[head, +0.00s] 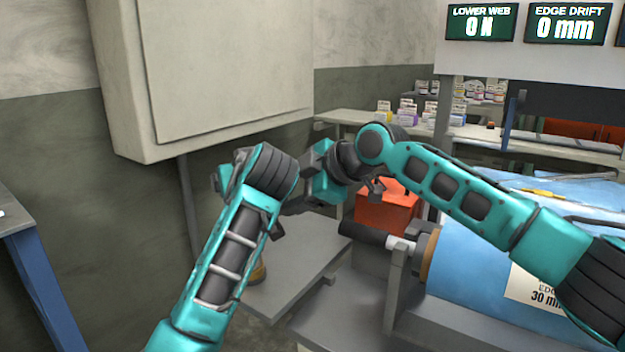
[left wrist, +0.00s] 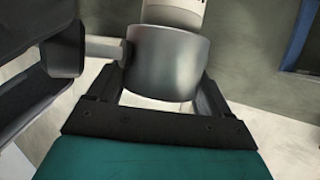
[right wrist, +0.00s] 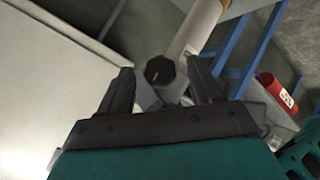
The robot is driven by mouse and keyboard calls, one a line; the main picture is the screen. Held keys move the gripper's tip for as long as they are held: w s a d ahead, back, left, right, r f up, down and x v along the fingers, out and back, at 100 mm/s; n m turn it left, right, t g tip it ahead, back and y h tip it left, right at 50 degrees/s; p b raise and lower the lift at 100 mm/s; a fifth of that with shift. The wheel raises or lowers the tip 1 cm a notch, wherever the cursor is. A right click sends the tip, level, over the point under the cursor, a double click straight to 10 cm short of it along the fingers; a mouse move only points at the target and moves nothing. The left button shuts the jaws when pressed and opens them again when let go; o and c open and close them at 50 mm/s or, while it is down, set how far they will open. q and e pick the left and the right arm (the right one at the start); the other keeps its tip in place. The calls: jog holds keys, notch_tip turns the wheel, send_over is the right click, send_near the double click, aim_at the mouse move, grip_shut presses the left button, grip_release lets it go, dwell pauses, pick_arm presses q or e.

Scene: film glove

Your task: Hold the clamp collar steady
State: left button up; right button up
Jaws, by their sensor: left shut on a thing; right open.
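The clamp collar (left wrist: 165,62) is a smooth grey cylinder around a pale tube (left wrist: 172,12) in the left wrist view. My left gripper (left wrist: 158,95) is shut on it, one finger on each side. A grey stem (left wrist: 100,48) runs from the collar to a dark knob (left wrist: 63,46). In the right wrist view a dark faceted knob (right wrist: 160,71) lies between the fingers of my right gripper (right wrist: 162,88), which is open; contact cannot be told. In the head view my arms hide the collar.
A grey wall cabinet (head: 220,70) hangs close behind my arms. A large blue roll (head: 480,270) lies on a machine at right, with a dark handle (head: 370,235) beside it. An orange box (head: 385,212) stands behind. Two displays (head: 482,22) read 0 N and 0 mm.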

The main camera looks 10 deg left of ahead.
pick_arm(q)
jog(key=shift+d+f, duration=0.1)
pick_arm(e)
jog(key=v, duration=1.1)
jog(key=shift+d, duration=0.2)
jog(key=shift+s+r, duration=0.1)
pick_arm(q)
jog(key=o, duration=1.4)
